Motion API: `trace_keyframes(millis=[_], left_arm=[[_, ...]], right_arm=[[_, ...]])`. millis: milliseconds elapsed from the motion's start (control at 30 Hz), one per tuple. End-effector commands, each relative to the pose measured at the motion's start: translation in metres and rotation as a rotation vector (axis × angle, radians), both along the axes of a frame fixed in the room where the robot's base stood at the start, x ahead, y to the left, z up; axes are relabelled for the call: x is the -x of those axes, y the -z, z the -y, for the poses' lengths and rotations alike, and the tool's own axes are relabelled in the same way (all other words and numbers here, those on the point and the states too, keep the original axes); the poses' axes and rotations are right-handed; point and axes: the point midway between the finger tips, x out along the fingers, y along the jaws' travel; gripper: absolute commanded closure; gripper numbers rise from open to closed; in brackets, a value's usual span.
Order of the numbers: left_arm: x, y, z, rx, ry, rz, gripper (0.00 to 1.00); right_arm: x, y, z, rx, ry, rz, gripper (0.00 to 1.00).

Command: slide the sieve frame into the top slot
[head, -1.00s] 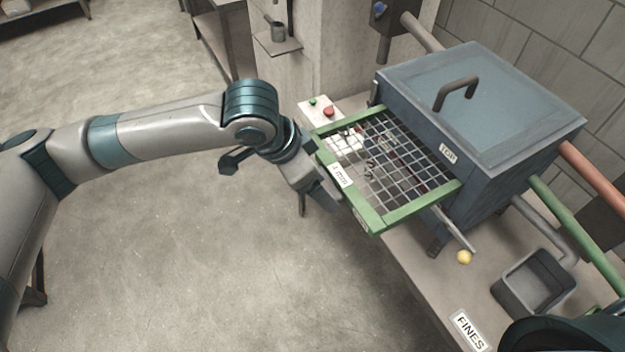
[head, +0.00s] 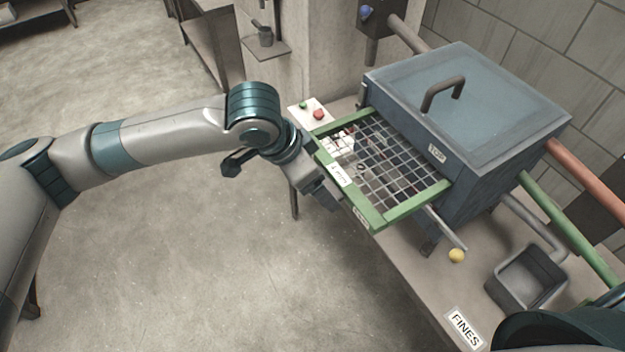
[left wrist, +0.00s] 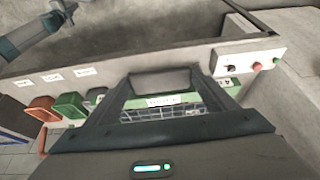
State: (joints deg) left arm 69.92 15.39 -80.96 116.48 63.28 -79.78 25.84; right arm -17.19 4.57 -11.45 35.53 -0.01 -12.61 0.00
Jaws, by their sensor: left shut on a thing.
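The green sieve frame (head: 412,207) with its wire mesh sticks out of the near-left side of the blue-grey box (head: 478,190), level with the label TOP. Its far end is hidden inside the box. My left gripper (head: 331,196) is shut on the frame's outer green bar, near the white label. In the left wrist view, the green frame (left wrist: 186,101) with its mesh and label shows between the fingers of my left gripper (left wrist: 163,88). My right gripper is not seen; only a dark rounded part shows at the lower right of the head view.
A panel with red and green buttons (head: 313,112) stands behind the frame. A grey tray (head: 526,278), a yellow ball (head: 456,256) and a FINES label (head: 465,328) are on the bench. Coloured pipes run right of the box.

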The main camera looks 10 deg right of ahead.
Motion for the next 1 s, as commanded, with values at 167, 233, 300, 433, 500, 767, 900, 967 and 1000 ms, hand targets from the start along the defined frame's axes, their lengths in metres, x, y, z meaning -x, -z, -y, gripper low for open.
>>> trace_keyframes(millis=[167,233,300,433,500,767,900,967,1000], left_arm=[[-0.002,-0.001,0.003,0.001,0.0,0.001,0.63],[-0.002,0.0,0.005,0.001,-0.001,0.001,0.63],[-0.003,0.0,0.006,0.001,-0.001,0.001,0.63],[-0.003,-0.001,0.008,0.001,0.0,0.0,0.63],[-0.003,-0.001,0.01,0.001,0.0,0.0,0.63],[-0.005,-0.001,0.015,0.001,0.0,0.0,0.63],[-0.006,0.0,0.017,0.0,0.0,0.0,0.63],[-0.006,-0.001,0.018,0.0,0.0,0.0,0.63],[-0.006,-0.001,0.019,0.001,0.0,0.0,0.63]], right_arm=[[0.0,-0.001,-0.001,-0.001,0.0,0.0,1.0],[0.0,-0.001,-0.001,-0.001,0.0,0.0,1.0],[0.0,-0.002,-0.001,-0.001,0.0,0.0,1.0],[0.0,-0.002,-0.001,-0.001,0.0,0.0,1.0],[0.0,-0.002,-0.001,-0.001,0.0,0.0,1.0],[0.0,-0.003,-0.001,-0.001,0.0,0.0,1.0],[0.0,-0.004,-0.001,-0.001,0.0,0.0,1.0],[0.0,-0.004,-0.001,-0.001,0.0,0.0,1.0],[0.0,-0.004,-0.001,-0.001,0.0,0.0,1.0]])
